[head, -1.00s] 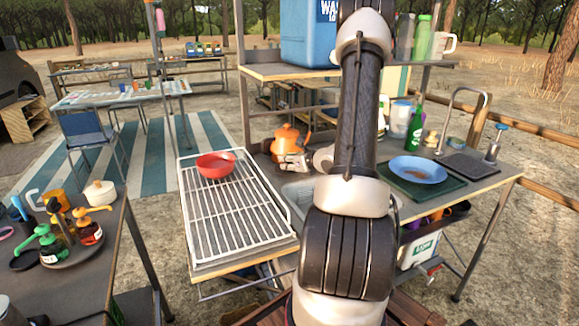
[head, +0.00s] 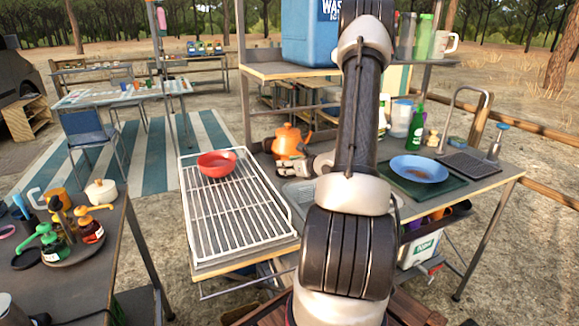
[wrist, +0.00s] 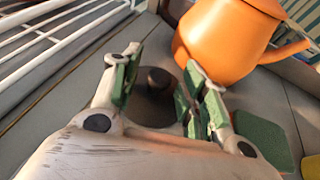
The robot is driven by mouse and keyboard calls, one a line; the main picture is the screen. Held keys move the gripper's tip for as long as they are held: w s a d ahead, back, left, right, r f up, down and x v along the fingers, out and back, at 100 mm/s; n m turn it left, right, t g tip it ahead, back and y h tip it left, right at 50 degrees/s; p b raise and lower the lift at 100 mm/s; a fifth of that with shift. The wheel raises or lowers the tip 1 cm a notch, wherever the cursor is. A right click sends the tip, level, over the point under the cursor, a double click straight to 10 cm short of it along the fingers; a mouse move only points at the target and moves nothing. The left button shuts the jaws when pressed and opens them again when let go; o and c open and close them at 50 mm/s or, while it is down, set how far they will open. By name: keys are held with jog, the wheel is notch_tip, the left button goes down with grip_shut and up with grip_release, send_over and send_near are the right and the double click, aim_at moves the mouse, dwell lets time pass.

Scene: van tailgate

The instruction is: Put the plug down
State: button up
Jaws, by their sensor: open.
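The plug (wrist: 155,88) is a dark round disc with a knob on top, seen in the wrist view. It appears to rest on the grey counter. My gripper (wrist: 160,76) is open, with its green-padded fingers on either side of the plug's knob and a gap visible around it. In the head view my gripper (head: 289,170) is low over the counter, between the dish rack and my arm. The plug cannot be made out there.
An orange kettle (wrist: 225,40) stands close beyond the right finger; it also shows in the head view (head: 289,142). A white wire rack (head: 235,215) with a red bowl (head: 216,163) is to the left. A green pad (wrist: 262,137) lies right of my gripper.

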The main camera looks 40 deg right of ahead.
jog(key=v, duration=1.2)
jog(key=a+r+n+g+y, duration=0.1)
jog(key=a+r+n+y, duration=0.1)
jog(key=a, duration=0.3)
jog(key=a+r+n+g+y, duration=0.1)
jog(key=a+r+n+y, duration=0.1)
jog(key=a+n, duration=0.2)
jog(key=a+r+n+y, duration=0.2)
jog(key=a+r+n, duration=0.1)
jog(key=a, duration=0.3)
jog(key=shift+s+a+n+g, duration=0.3)
jog(key=shift+s+n+g, duration=0.1)
jog(key=shift+n, duration=0.2)
jog(key=s+a+r+n+g, duration=0.5)
jog(key=s+a+n+g, duration=0.45)
jog(key=s+n, duration=0.6)
jog(key=s+d+r+n+t+h, duration=0.2)
jog(key=r+n+h, duration=0.4)
jog(key=n, duration=0.4)
jog(key=shift+d+r+t, duration=0.4)
jog(key=shift+d+t, duration=0.15)
jog(key=shift+d, duration=0.2)
jog(key=shift+s, duration=0.1)
